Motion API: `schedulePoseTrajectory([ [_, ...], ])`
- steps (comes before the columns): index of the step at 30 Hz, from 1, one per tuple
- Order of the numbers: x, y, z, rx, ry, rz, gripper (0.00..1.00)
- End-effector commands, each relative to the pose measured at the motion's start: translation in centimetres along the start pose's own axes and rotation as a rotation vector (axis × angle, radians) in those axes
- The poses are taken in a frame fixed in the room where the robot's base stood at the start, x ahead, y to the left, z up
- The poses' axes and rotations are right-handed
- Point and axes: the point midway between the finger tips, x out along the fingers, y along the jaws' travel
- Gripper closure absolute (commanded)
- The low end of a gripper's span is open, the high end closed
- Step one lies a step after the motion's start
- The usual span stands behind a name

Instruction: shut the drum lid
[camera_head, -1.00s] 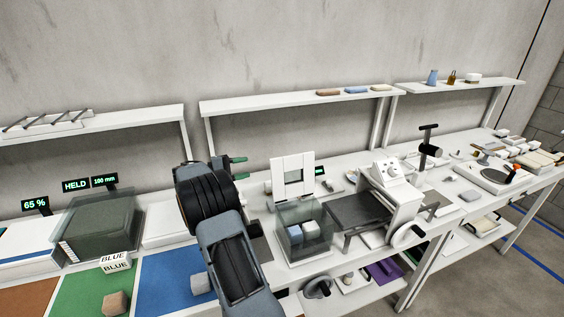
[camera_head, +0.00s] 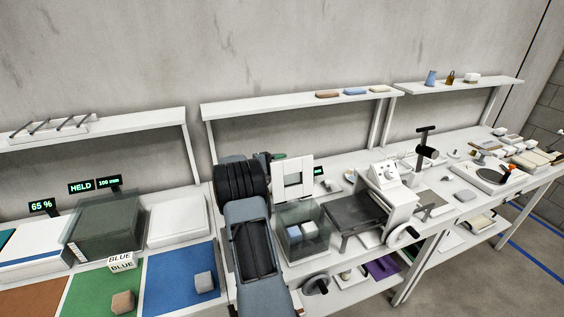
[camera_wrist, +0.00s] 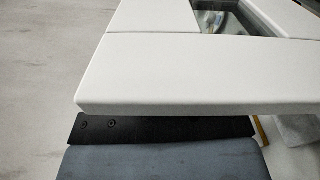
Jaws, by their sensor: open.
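The white frame (camera_wrist: 180,75) also fills the upper part of the wrist view, very close. My gripper (camera_wrist: 160,145) shows there as one grey finger with a black pad, just below the frame's edge. Contact cannot be told. In the head view my arm hides most of the gripper, left of the frame.
Right of the box stand a dark flat plate (camera_head: 352,212) and a white machine with a dial (camera_head: 391,178). A shelf (camera_head: 300,105) runs above the bench.

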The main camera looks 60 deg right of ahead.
Motion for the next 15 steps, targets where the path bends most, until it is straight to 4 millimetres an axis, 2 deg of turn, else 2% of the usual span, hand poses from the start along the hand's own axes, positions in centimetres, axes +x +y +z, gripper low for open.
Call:
schedulePoseTrajectory([
  [10, 0.28, -0.04, 0.0, 0.0, 0.0, 0.0, 0.57],
  [15, 0.27, -0.04, 0.0, 0.0, -0.001, 0.0, 0.73],
])
